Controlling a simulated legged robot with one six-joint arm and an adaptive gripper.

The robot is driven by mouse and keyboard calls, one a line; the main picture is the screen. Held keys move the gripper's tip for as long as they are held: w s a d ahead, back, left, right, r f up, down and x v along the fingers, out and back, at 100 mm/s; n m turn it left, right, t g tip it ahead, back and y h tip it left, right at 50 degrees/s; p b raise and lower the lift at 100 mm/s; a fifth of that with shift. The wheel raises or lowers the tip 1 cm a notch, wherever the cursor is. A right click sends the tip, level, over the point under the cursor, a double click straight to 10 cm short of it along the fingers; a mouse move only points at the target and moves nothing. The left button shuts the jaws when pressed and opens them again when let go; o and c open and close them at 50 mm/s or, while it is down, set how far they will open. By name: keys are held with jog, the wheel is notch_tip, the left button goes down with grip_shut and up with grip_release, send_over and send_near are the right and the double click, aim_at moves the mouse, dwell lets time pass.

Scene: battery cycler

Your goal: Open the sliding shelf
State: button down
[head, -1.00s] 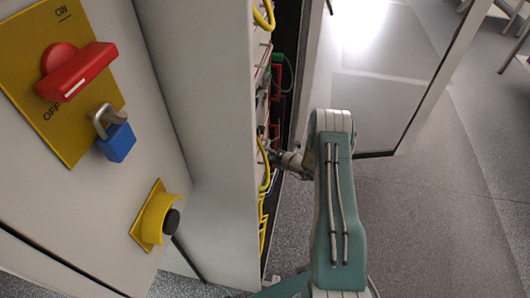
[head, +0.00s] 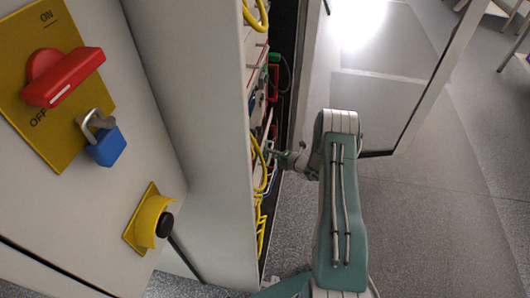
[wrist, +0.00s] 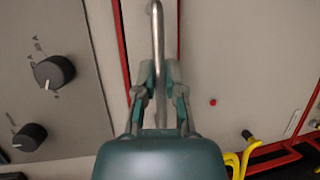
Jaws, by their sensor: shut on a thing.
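In the wrist view, my gripper (wrist: 160,82) is shut on a bent metal bar handle (wrist: 157,24). The handle stands out from a light panel with red edging (wrist: 205,55), which appears to be the shelf front. One finger lies on each side of the bar. In the head view, my gripper (head: 277,156) reaches into the open side of the tall cabinet (head: 205,90). Its fingers are small there, and the shelf front is seen edge-on and mostly hidden by the cabinet wall.
An open cabinet door (head: 400,75) stands to the right of my arm. Yellow cables (head: 257,165) hang at the cabinet opening and also show in the wrist view (wrist: 240,160). A red switch (head: 62,77) and blue padlock (head: 106,147) are on the near panel.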

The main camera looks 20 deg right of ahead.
jog(key=s+d, duration=0.7)
jog(key=d, duration=0.4)
jog(key=s+d, duration=0.8)
jog(key=d, duration=0.3)
jog(key=shift+s+f, duration=0.25)
jog(key=shift+f, duration=0.1)
jog(key=shift+a, duration=0.1)
jog(key=c, duration=0.7)
grip_release()
jog(key=shift+w+r, duration=0.1)
jog(key=shift+r, duration=0.1)
jog(key=v, duration=1.2)
